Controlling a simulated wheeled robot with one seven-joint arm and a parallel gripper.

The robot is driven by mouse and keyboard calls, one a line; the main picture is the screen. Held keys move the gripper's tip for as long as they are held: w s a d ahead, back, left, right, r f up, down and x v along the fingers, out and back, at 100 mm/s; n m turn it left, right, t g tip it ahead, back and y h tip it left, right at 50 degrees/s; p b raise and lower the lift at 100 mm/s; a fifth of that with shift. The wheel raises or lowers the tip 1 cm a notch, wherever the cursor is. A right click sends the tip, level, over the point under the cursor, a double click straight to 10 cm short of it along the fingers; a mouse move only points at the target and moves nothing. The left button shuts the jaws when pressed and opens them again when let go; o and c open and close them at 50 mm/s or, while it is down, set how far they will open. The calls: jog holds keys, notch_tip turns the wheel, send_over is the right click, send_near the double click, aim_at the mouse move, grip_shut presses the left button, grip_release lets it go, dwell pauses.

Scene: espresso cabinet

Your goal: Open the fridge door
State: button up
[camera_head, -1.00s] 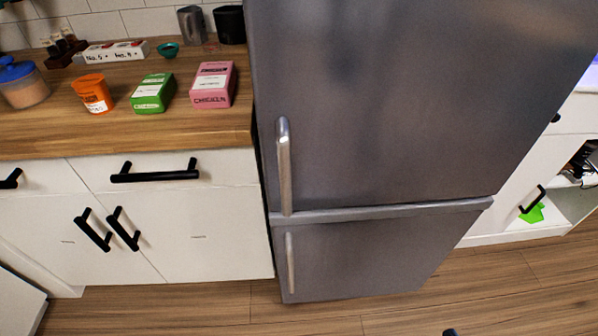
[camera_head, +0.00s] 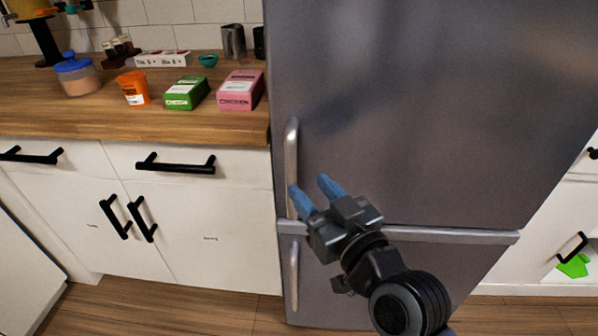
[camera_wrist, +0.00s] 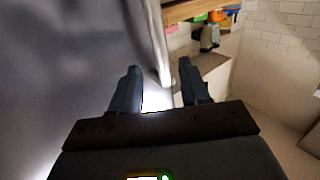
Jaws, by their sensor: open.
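The grey fridge door (camera_head: 400,120) is shut and stands upright in the middle of the head view. Its upper vertical handle (camera_head: 291,150) is on the door's left edge, and a lower handle (camera_head: 294,275) is on the compartment below. My gripper (camera_head: 311,189) is open, with blue fingers by the lower part of the upper handle. In the wrist view the handle (camera_wrist: 157,45) runs down between the two fingers of my gripper (camera_wrist: 156,82). I cannot tell whether either finger touches it.
A wooden counter (camera_head: 60,118) stands left of the fridge, with a pink box (camera_head: 240,92), a green box (camera_head: 186,93) and an orange tub (camera_head: 133,90). White drawers with black handles (camera_head: 176,164) are below. Wooden floor is in front.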

aim_at(294, 170)
jog(key=shift+p+x, duration=0.3)
jog(key=shift+x, duration=3.65)
jog(key=shift+c, duration=0.4)
grip_shut()
